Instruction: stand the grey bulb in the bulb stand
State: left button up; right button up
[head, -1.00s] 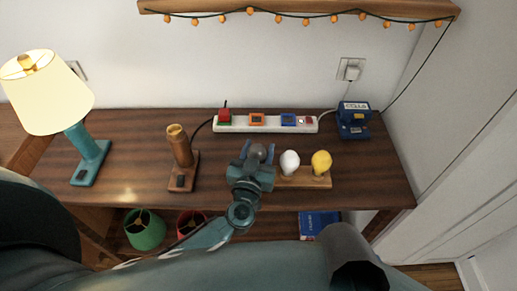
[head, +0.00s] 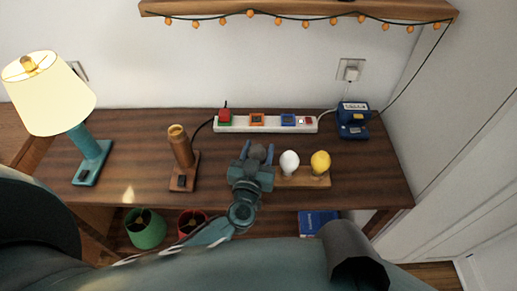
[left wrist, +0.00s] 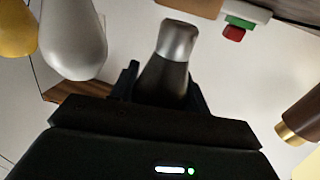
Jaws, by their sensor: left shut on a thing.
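The grey bulb (head: 257,151) is held between the fingers of my left gripper (head: 257,156), just left of the other bulbs. In the left wrist view the grey bulb (left wrist: 176,55) sits between the shut fingers, its silvery end pointing away from the gripper. The wooden bulb stand (head: 305,182) is on the desk to the right of the gripper; its left end is hidden by the gripper. A white bulb (head: 289,162) and a yellow bulb (head: 320,161) stand upright in it. My right gripper is not in view.
A white power strip (head: 265,125) with coloured switches lies behind. A bare copper lamp base (head: 181,155) stands left, with a lit teal lamp (head: 88,155) beyond. A blue device (head: 354,120) is at the back right. Green (head: 145,228) and red (head: 191,224) shades are below.

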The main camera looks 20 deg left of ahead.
pick_arm(q)
jog(key=shift+f+b, duration=0.65)
jog(key=shift+f, duration=0.2)
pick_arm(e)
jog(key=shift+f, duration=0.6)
pick_arm(q)
jog(key=o, duration=1.1)
jog(key=shift+c, duration=0.2)
